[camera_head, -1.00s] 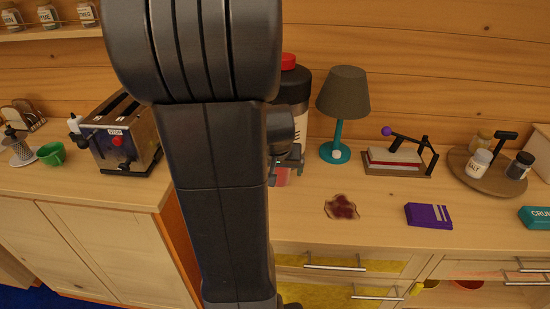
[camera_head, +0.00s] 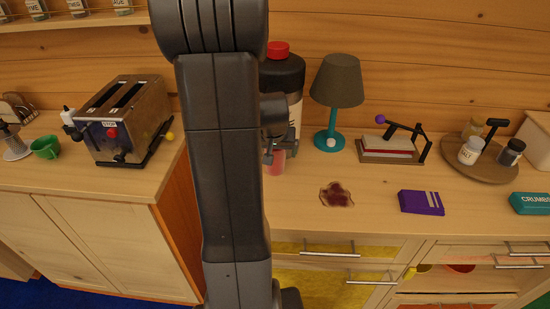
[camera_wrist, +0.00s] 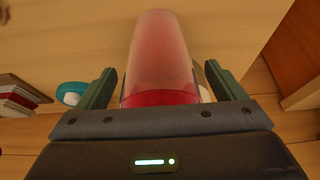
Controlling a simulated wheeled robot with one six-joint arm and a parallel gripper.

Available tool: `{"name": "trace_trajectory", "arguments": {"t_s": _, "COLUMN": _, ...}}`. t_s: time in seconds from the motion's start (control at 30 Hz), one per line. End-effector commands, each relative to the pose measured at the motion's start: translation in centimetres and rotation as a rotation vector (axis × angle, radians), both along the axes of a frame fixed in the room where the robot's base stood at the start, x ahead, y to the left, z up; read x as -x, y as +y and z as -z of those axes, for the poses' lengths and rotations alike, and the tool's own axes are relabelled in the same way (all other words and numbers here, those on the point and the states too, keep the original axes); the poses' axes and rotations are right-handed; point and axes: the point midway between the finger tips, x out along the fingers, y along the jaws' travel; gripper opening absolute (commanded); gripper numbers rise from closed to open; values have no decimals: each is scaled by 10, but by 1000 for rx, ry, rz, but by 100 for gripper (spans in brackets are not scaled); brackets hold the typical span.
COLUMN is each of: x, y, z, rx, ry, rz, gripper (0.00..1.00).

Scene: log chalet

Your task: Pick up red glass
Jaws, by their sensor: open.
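The red glass (camera_wrist: 160,55) is a tall translucent tumbler, a deeper red at the end nearest my gripper in the wrist view. In the head view a small part of the red glass (camera_head: 276,163) shows on the counter, partly hidden by my arm and gripper. My gripper (camera_wrist: 158,88) is open, with one green finger on each side of the glass. Gaps show between the fingers and the glass. In the head view my gripper (camera_head: 274,152) is at the glass and largely hidden by my arm.
A dark jar with a red lid (camera_head: 283,75) stands just behind the glass. A teal lamp (camera_head: 331,140) is to its right. A dark red spill (camera_head: 337,194) and purple box (camera_head: 421,202) lie in front. A toaster (camera_head: 125,115) stands left.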

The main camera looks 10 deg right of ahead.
Motion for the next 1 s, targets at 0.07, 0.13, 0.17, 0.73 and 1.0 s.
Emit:
{"name": "trace_trajectory", "arguments": {"t_s": 0.07, "x": 0, "y": 0, "z": 0, "rx": 0, "ry": 0, "rz": 0, "gripper": 90}}
{"name": "trace_trajectory", "arguments": {"t_s": 0.13, "x": 0, "y": 0, "z": 0, "rx": 0, "ry": 0, "rz": 0, "gripper": 78}}
{"name": "trace_trajectory", "arguments": {"t_s": 0.17, "x": 0, "y": 0, "z": 0, "rx": 0, "ry": 0, "rz": 0, "gripper": 72}}
{"name": "trace_trajectory", "arguments": {"t_s": 0.73, "x": 2, "y": 1, "z": -3, "rx": 0, "ry": -1, "rz": 0, "gripper": 28}}
{"name": "trace_trajectory", "arguments": {"t_s": 1.0, "x": 21, "y": 6, "z": -20, "rx": 0, "ry": -4, "rz": 0, "gripper": 28}}
